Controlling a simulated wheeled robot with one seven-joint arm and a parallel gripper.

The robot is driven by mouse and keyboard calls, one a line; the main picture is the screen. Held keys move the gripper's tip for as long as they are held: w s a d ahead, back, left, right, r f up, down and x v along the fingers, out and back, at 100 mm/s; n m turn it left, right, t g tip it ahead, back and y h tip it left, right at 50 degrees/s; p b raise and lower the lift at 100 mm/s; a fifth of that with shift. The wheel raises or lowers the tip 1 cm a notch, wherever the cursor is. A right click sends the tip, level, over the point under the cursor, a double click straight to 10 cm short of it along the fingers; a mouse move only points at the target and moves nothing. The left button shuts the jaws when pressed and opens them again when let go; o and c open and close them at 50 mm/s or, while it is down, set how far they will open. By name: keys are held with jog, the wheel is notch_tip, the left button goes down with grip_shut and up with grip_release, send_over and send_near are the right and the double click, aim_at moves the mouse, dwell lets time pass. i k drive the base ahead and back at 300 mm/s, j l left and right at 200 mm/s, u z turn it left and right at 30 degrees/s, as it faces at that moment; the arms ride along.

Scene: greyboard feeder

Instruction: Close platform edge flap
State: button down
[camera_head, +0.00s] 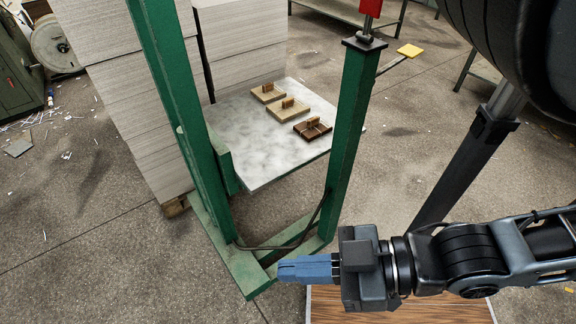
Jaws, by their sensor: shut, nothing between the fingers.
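The grey platform (262,165) is a flat, mottled metal plate beyond the green frame, with its near corner toward me. Its edges look straight and thin; I cannot clearly pick out a separate flap. A short green plate (222,163) stands upright along its left edge, beside the left post, and I cannot tell if it is the flap. My gripper (281,271) has blue fingers, shut and empty, pointing left. In the picture it lies below the platform, overlapping the frame's base near its front corner; it appears apart from the platform.
Green posts (348,135) flank the platform, joined by a low green base (222,245). Three wooden blocks with upright grips (312,128) sit on the platform. Tall greyboard stacks (125,100) stand behind left. A yellow pad (410,50) juts right. A wood-grain surface (420,308) lies below my gripper.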

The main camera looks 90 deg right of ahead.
aim_at(296, 168)
jog(key=i+j+z, duration=0.1)
jog(key=z, duration=0.3)
jog(key=i+j+z, duration=0.1)
jog(key=z, duration=0.25)
jog(key=i+j+z, duration=0.1)
jog(key=j+z, duration=0.15)
jog(key=z, duration=1.15)
